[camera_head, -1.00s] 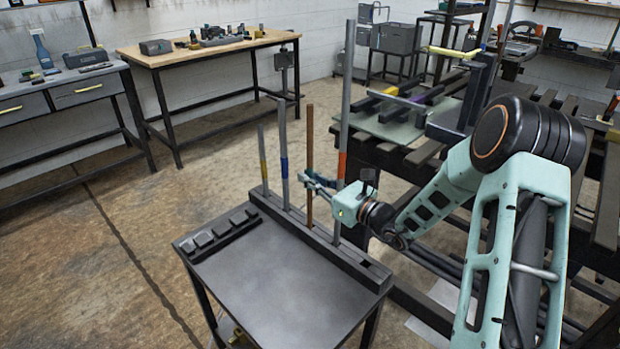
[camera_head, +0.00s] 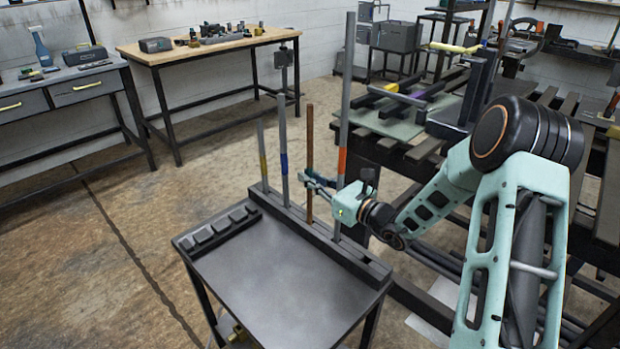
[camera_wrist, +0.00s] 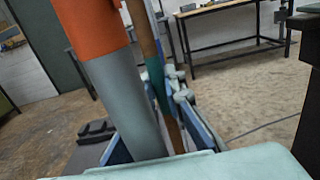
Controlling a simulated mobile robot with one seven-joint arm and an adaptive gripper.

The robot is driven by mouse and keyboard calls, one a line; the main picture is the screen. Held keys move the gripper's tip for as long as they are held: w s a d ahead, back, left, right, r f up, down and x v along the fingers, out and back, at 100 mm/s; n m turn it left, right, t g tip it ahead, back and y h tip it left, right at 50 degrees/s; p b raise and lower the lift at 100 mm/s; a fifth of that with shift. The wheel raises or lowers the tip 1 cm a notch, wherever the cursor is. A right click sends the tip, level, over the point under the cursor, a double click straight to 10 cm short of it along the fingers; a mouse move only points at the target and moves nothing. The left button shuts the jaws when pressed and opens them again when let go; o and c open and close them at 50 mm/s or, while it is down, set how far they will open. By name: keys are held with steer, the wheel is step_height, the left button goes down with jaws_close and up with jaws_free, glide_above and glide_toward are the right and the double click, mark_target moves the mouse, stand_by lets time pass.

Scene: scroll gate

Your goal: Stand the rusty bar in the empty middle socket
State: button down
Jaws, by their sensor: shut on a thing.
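The rusty bar (camera_head: 310,135) stands upright in my gripper, between the blue-banded bar and the orange-banded bar. My gripper (camera_head: 309,182) is shut on its lower half. The bar's lower end meets the dark socket rack (camera_head: 362,262) along the table's back edge; I cannot tell whether it is inside the middle socket, whose opening is not clear. In the wrist view the rusty bar (camera_wrist: 144,28) runs down between my fingers (camera_wrist: 172,100), partly hidden behind the grey orange-banded bar (camera_wrist: 122,95).
Grey bars with yellow (camera_head: 262,160), blue (camera_head: 283,130) and orange (camera_head: 344,110) bands stand in the rack. The orange-banded one is close beside my gripper. The dark tabletop (camera_head: 270,285) is clear except for a row of dark blocks (camera_head: 220,228) at left.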

steer(key=c, duration=2)
jaws_free()
steer(key=shift+c, duration=0.2)
steer(key=shift+o, duration=0.5)
steer(key=shift+f, duration=0.15)
steer(key=v, duration=1.2)
